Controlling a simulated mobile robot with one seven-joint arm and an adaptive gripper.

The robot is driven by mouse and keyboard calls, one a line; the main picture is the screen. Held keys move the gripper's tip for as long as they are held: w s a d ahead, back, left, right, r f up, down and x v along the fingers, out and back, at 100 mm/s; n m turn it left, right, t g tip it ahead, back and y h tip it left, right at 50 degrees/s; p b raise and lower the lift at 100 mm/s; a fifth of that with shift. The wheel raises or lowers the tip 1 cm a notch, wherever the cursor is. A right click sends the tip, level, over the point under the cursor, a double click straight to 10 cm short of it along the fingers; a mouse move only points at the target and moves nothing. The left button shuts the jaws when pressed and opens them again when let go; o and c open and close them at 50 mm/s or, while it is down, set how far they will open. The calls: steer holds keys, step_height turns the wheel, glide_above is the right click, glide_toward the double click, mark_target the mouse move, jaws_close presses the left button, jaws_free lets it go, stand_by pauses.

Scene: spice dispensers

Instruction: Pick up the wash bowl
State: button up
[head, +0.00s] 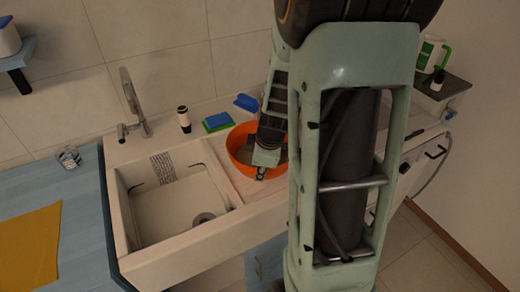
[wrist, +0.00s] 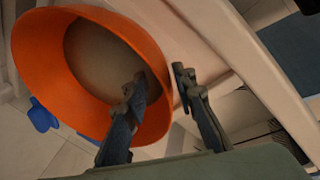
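The wash bowl is an orange bowl (head: 236,141) standing on the pale counter to the right of the sink. It fills the left of the wrist view (wrist: 38,48), with a paler inner bottom. My gripper (head: 265,168) is over the bowl's near right side, and my arm hides part of the bowl. In the wrist view my gripper (wrist: 159,84) is open, one finger inside the bowl and the other outside, with the rim between them. I cannot tell whether either finger touches the wall.
A white sink (head: 190,252) with a tall tap (head: 131,103) lies left of the bowl. A green-and-blue sponge (head: 217,122), a blue item (head: 246,102) and a black-and-white bottle (head: 184,119) stand behind. A glass (head: 69,157) and yellow cloth (head: 30,245) lie on the blue worktop.

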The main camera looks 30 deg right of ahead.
steer(key=shift+x, duration=1.95)
steer(key=c, duration=0.7)
jaws_close()
steer(key=shift+w+r, duration=0.1)
